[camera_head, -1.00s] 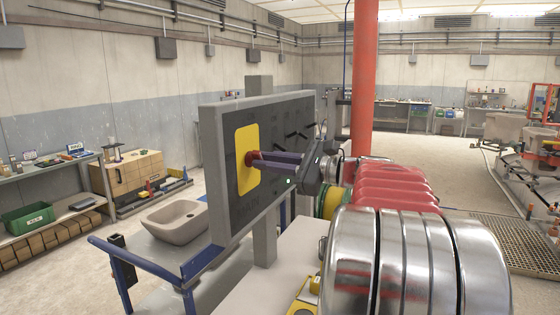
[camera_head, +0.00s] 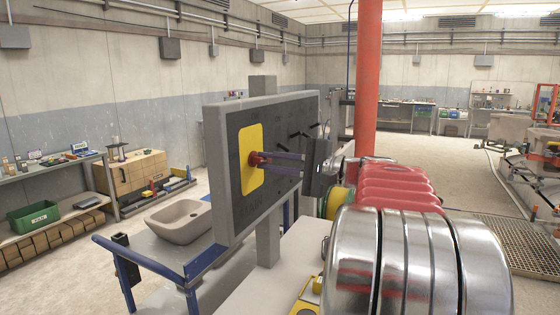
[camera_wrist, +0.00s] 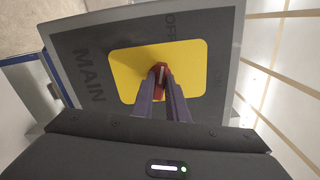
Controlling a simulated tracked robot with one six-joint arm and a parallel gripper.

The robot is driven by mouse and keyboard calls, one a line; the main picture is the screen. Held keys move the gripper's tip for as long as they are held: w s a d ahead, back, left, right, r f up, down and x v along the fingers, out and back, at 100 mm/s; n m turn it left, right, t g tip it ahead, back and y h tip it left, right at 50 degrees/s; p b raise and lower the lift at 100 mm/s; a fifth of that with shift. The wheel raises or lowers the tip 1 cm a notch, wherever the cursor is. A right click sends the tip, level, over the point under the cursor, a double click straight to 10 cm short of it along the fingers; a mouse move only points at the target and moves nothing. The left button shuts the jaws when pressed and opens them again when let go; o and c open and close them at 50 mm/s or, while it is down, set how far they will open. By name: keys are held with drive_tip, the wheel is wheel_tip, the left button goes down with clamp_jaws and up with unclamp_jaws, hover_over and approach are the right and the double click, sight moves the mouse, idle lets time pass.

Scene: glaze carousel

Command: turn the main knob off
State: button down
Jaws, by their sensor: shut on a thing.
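The main knob (camera_head: 256,159) is red and sits on a yellow plate (camera_head: 247,178) on an upright grey panel (camera_head: 232,205). My gripper (camera_head: 264,158) reaches it from the right, its two long purple-grey fingers shut on it. In the wrist view the knob (camera_wrist: 162,70) shows between the fingertips, with a pale line on it. The yellow plate (camera_wrist: 125,72) lies behind, with the words MAIN to its left and OFF above it. The fingers hide part of the knob, so I cannot tell its exact setting.
Several dark levers or pegs (camera_head: 303,133) stick out farther along the panel. A blue rail (camera_head: 150,262) and a grey basin (camera_head: 180,221) are at left. A red post (camera_head: 365,80) rises behind my arm. Open floor lies beyond.

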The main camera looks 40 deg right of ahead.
drive_tip(key=shift+w+a+r+n, duration=0.1)
drive_tip(key=shift+a+n, duration=0.05)
drive_tip(key=shift+n, duration=1.45)
drive_tip(key=shift+r, duration=0.1)
drive_tip(key=c, duration=1.7)
unclamp_jaws()
drive_tip(key=shift+c, duration=0.2)
drive_tip(key=shift+f, duration=0.35)
drive_tip(key=shift+w+a+r, duration=0.1)
